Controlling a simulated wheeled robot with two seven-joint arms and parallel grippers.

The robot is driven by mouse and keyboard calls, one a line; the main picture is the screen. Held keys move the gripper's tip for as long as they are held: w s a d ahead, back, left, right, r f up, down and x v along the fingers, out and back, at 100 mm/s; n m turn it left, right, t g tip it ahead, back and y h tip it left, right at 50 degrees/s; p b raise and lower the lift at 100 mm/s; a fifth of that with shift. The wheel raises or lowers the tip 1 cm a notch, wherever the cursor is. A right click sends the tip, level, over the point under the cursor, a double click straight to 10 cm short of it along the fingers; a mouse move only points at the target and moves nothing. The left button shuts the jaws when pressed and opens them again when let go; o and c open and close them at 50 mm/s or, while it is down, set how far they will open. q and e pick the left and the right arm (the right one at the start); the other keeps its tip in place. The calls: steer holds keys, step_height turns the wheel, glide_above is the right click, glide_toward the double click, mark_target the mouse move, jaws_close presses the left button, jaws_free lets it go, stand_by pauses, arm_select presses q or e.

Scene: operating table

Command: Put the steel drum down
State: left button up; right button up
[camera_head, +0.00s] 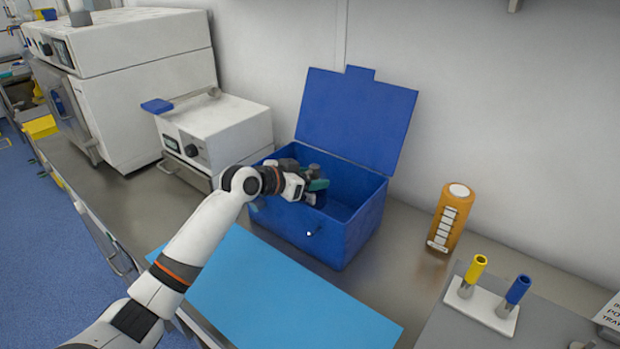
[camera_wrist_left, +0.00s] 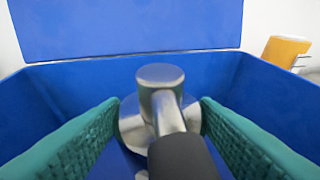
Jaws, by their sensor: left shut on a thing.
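The steel drum (camera_wrist_left: 160,78) shows in the left wrist view as a shiny grey metal piece with a round head, a wider disc behind it and a black part towards the camera. It sits between the green finger pads of my left gripper (camera_head: 316,184), which is shut on it. The gripper is over the open blue box (camera_head: 345,245), within its rim. The box floor shows below the drum in the left wrist view; whether the drum touches it I cannot tell. In the head view the drum is not clearly visible. My right gripper is not in view.
The box's lid (camera_head: 356,115) stands open at the back. An orange container (camera_head: 451,217) stands to its right, near a white holder (camera_head: 482,306) with yellow-topped and blue-topped pieces. A white device (camera_head: 215,130) stands left of the box. A light blue mat (camera_head: 270,295) lies bare in front.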

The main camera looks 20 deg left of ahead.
arm_select(q)
steer(key=o, duration=1.1)
steer(key=shift+s+f, duration=0.1)
steer(key=shift+f, duration=0.45)
steer(key=shift+o, duration=0.2)
steer(key=shift+f, duration=0.1)
steer(key=shift+d, duration=0.1)
steer(key=shift+r, duration=0.2)
steer(key=shift+r+p, duration=0.35)
steer(key=shift+r, duration=0.1)
steer(key=b+v, duration=0.2)
steer(key=v, duration=1)
steer(key=shift+r, duration=0.35)
